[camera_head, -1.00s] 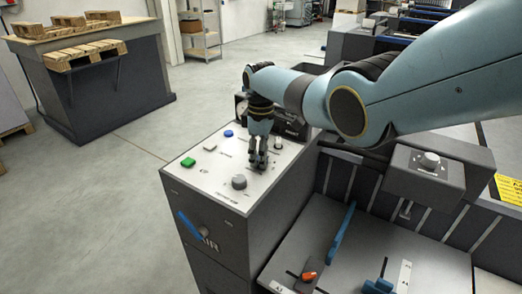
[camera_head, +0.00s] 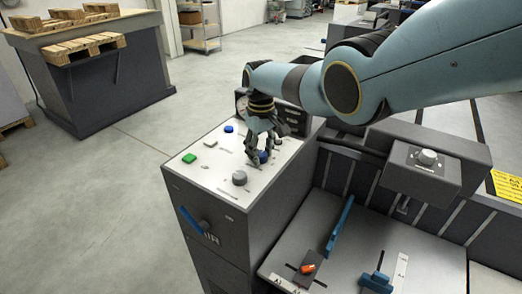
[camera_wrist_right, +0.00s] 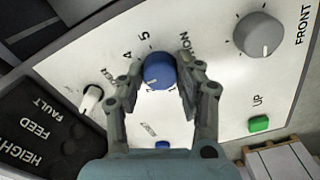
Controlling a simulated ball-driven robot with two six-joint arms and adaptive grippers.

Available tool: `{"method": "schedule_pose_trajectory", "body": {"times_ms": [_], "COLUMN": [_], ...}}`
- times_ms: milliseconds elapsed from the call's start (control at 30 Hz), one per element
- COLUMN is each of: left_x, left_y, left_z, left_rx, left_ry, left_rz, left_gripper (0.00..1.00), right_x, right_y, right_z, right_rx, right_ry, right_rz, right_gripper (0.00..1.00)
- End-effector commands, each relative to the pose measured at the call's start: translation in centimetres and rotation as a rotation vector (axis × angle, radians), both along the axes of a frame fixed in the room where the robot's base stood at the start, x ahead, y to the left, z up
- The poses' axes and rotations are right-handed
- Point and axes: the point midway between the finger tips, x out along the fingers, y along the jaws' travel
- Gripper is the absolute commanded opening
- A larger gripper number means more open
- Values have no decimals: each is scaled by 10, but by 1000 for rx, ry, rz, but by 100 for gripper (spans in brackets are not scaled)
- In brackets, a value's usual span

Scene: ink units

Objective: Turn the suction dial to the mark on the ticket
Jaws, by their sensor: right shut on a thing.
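The suction dial (camera_wrist_right: 159,69) is a round blue knob on the white panel, with numbers around it; 4 and 5 can be read. Its pointer is not clear. It also shows small in the head view (camera_head: 264,157). My right gripper (camera_head: 257,157) comes down over it. In the right wrist view its two fingers (camera_wrist_right: 158,86) stand on either side of the dial, shut on it. A yellow printed sheet (camera_head: 507,187) lies at the right edge of the head view; its text is too small to read, and I cannot tell if it is the ticket. My left gripper is out of view.
A grey dial (camera_head: 239,178), a green button (camera_head: 188,158) and a blue button (camera_head: 228,129) share the panel. A white toggle (camera_wrist_right: 91,98) sits beside the suction dial. A box with another knob (camera_head: 427,157) stands to the right. Open floor lies left.

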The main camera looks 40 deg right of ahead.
Motion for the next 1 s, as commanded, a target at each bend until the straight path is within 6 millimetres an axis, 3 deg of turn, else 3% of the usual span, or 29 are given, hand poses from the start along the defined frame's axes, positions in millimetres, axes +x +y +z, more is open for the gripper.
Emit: {"method": "schedule_pose_trajectory", "body": {"times_ms": [467,500,667,1000], "left_x": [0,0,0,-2], "left_y": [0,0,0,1], "left_z": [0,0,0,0], "left_rx": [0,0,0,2], "left_ry": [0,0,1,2], "left_rz": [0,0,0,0], "left_gripper": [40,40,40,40], "right_x": [1,1,0,1], "right_y": [0,0,0,0], "right_z": [0,0,0,2], "right_rx": [0,0,0,0], "right_ry": [-1,-1,-1,-2], "right_rz": [-15,-15,-15,-15], "right_gripper": [3,36,57,58]}}
